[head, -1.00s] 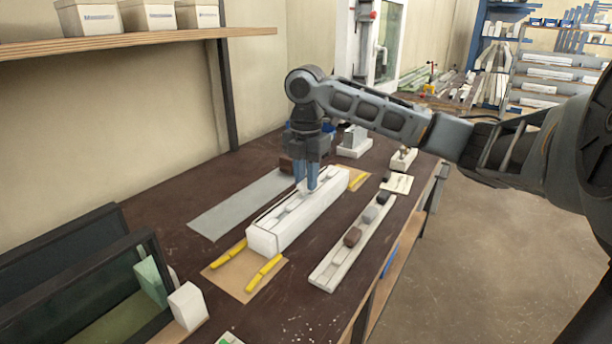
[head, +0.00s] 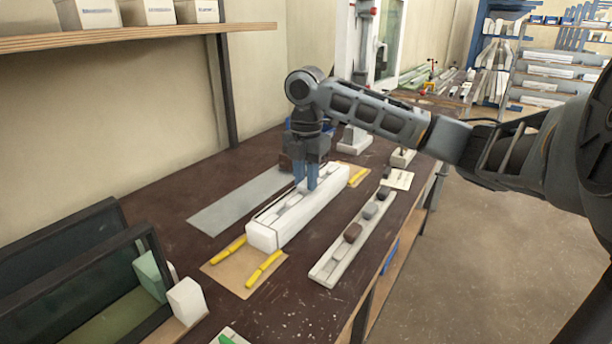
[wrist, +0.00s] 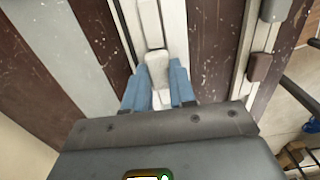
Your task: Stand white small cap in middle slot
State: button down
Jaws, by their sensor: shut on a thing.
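A long white profile block (head: 265,238) with a groove along its top lies on the bench. My gripper (head: 306,186) points down over the middle of it, its blue fingers close to the groove. In the wrist view the fingers (wrist: 160,88) are closed around a small white cap (wrist: 158,66), which sits over the channel. Another pale piece (wrist: 150,22) lies in the channel ahead of it. The fingers hide the cap's lower end, so I cannot tell whether it touches the slot floor.
A pale rail (head: 328,272) to the right carries brown, grey and dark caps. Yellow strips (head: 228,250) lie on a tan board at the near end. A grey plate (head: 235,204) lies left. Dark framed panels (head: 150,290) stand at the near left.

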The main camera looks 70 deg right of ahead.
jog(key=c, duration=0.8)
grip_release()
jog(key=shift+c, duration=0.2)
jog(key=shift+r+p, duration=3.15)
jog(key=shift+r, duration=0.85)
